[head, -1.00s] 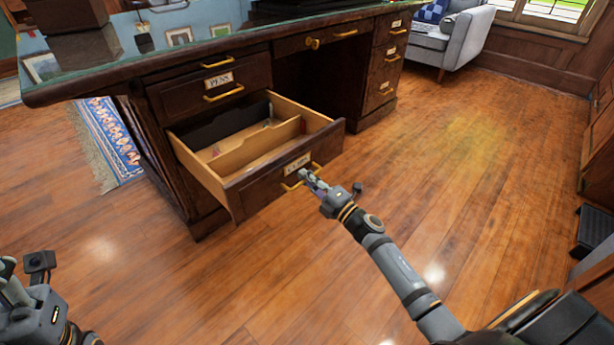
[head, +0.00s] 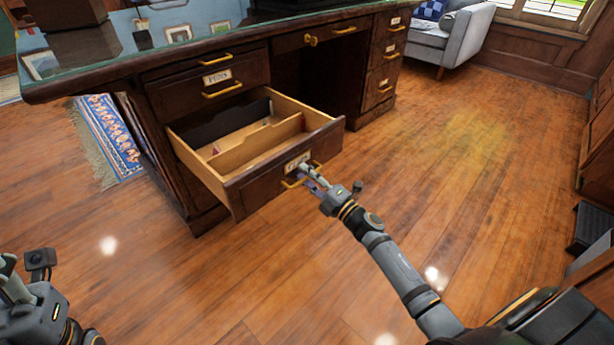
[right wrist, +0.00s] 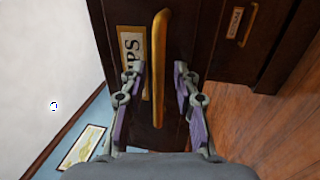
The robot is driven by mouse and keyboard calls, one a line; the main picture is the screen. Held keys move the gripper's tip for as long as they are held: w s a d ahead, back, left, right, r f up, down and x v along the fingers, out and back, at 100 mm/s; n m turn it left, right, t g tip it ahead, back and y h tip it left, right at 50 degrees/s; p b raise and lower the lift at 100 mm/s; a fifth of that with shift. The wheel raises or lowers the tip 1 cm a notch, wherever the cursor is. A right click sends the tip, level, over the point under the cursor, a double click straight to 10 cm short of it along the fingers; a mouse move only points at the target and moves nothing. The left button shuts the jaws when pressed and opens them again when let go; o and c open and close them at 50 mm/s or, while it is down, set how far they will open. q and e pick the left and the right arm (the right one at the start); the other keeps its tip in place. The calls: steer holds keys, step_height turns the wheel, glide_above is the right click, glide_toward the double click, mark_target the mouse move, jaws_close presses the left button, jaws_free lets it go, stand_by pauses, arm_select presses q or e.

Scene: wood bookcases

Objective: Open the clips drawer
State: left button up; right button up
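The clips drawer (head: 268,190) is pulled well out of the desk's near pedestal in the head view, its light wood inside showing a divider. Its brass handle (right wrist: 158,70) and label (right wrist: 131,50) show close up in the right wrist view. My right gripper (head: 307,178) is at the drawer front. In the wrist view its two fingers (right wrist: 160,95) stand apart on either side of the handle, with gaps visible, not closed on it. My left gripper (head: 8,283) is at the lower left of the head view, away from the desk, partly cut off; its opening is unclear.
The pens drawer (head: 208,88) above is shut. The glass-topped desk (head: 200,50) overhangs the drawers. A rug (head: 108,138) lies left of the desk, a grey armchair (head: 455,40) stands behind, and wood floor (head: 460,180) is clear to the right.

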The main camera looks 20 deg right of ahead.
steer(key=v, duration=1.2)
